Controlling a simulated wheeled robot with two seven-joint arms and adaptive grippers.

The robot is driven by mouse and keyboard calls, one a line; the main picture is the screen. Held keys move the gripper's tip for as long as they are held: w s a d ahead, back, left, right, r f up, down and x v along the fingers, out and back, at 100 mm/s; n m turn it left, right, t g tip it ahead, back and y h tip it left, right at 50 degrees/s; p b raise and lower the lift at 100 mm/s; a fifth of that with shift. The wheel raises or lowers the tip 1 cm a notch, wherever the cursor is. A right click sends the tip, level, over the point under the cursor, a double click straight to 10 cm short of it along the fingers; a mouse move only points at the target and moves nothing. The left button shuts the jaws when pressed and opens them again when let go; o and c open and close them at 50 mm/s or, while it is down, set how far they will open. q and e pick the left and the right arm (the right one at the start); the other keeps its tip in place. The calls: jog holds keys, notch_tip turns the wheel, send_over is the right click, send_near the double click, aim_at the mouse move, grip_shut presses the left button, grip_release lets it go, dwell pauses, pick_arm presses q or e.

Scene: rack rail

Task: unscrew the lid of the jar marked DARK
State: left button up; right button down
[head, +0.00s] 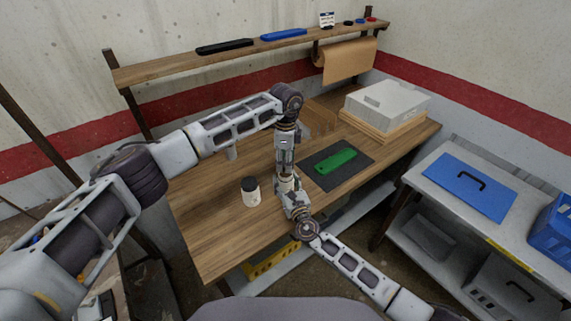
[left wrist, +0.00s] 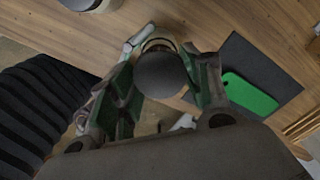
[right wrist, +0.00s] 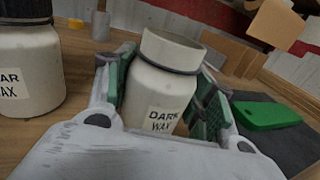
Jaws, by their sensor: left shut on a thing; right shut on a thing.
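The jar marked DARK WAX (right wrist: 162,92) is cream, upright, with a bare pale neck and a dark ring below it. My right gripper (right wrist: 160,110) is shut around its body; it also shows in the head view (head: 297,203). A dark round lid (left wrist: 162,75) sits between the fingers of my left gripper (left wrist: 160,82), which is shut on it. In the head view my left gripper (head: 286,170) points straight down above the jar. The lid appears off the neck, and part of the jar shows behind it in the left wrist view.
A second cream jar (head: 251,192) with a dark lid stands left of the held jar; its label is partly cut off. A green object (head: 336,160) lies on a dark mat (head: 357,153) to the right. A grey case (head: 388,103) stands farther back. The left tabletop is mostly clear.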

dwell(0.3)
jog(key=shift+c, duration=2.4)
grip_release()
jog(key=shift+s, duration=0.1)
jog(key=shift+v, duration=5.9)
jog(key=shift+d, duration=0.1)
